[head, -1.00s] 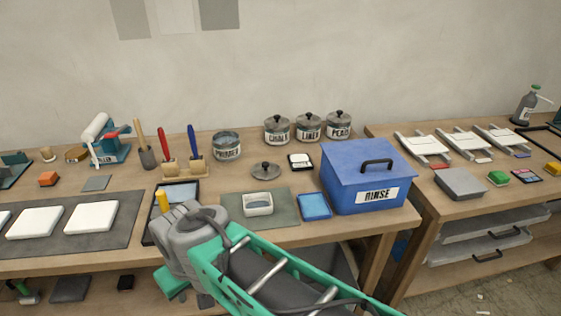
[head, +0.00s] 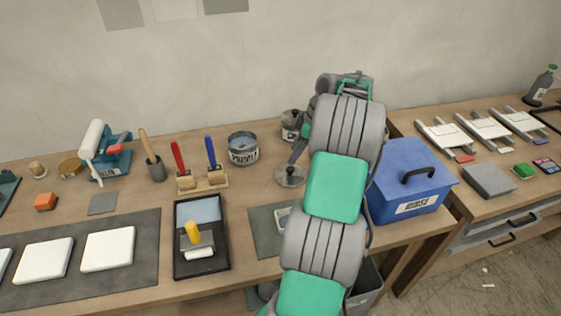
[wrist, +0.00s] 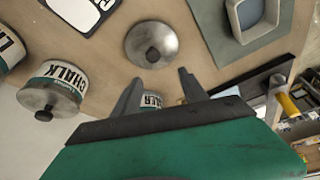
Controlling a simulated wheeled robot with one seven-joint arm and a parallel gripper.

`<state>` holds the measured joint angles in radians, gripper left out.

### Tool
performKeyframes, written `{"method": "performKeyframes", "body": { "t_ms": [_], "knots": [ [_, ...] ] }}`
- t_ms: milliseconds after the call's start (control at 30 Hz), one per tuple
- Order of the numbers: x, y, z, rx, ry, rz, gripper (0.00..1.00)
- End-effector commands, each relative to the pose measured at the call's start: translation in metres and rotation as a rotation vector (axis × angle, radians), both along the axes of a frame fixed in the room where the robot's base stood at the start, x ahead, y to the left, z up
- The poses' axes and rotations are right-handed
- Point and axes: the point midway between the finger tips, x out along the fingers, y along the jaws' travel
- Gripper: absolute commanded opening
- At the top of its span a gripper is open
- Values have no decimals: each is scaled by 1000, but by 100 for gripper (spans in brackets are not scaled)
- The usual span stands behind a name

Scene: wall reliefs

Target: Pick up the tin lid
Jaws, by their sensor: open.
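The tin lid (head: 289,176), a round grey metal lid with a dark knob, lies loose on the workbench. In the wrist view it lies (wrist: 151,45) just beyond my fingertips, apart from them. My gripper (wrist: 158,86) is open and empty, its two fingers pointing toward the lid. In the head view my arm hides most of the gripper; one finger shows just above the lid. A tin partly shows between my fingers in the wrist view.
The lidded CHALK tin (wrist: 55,85) stands close to my gripper, with another lidded tin (wrist: 8,50) beside it. The blue box (head: 410,180) stands right of my arm. A white labelled card (wrist: 85,12) and a green-grey mat (wrist: 225,45) lie near the lid.

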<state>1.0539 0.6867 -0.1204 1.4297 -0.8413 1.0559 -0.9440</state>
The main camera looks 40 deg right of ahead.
Motion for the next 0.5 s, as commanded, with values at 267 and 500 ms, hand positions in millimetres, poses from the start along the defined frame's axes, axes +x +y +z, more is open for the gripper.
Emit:
{"method": "performKeyframes", "body": {
  "t_ms": [267,500],
  "knots": [
    [-7,-15,-31,1,-16,24,51],
    [2,-8,-68,2,-15,22,51]
  ]
}}
